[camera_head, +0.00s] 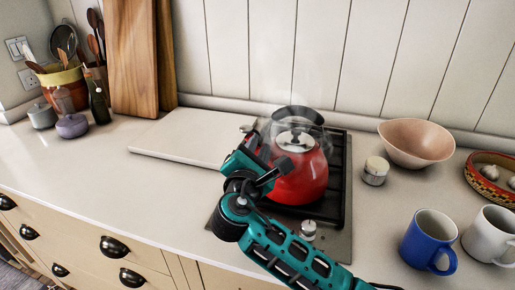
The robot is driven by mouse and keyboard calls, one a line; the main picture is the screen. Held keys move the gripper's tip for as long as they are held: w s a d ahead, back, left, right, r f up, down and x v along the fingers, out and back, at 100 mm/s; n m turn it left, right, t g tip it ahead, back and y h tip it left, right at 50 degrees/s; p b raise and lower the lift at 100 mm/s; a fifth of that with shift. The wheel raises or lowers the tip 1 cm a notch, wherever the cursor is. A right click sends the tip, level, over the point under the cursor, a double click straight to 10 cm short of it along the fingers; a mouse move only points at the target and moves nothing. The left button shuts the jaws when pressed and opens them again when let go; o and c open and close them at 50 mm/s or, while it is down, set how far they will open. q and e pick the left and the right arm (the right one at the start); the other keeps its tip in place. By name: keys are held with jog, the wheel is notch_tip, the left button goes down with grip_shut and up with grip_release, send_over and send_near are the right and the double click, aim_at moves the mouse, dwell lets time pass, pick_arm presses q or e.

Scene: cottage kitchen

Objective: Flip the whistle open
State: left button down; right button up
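A red kettle (312,172) stands on the dark hob (340,190), with a silver lid (295,139) and a black handle (298,113). Pale steam hangs over its top. My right gripper (266,160) is at the kettle's left side, in front of the spout area. It hides most of the spout, and I cannot make out the whistle or its position clearly. Whether the gripper touches the kettle, or is open or shut, does not show. My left gripper is out of view.
A pink bowl (416,142), a small white-topped jar (375,171), a blue mug (428,242) and a white mug (489,235) stand right of the hob. A white board (188,138) lies to its left. The left counter is mostly clear.

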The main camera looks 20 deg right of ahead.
grip_shut()
jog(key=shift+f, duration=0.1)
jog(key=shift+m, duration=0.3)
jog(key=shift+a+f+m+b, duration=0.15)
jog(key=shift+f+m+b, duration=0.1)
jog(key=shift+m+b, duration=0.55)
jog(key=shift+w+a+f+m+b, duration=0.15)
jog(key=shift+m+b, duration=0.2)
jog(key=shift+m, duration=0.55)
jog(key=shift+a+m+b, duration=0.1)
jog(key=shift+m+b, duration=0.25)
jog(key=shift+m, duration=0.55)
grip_release()
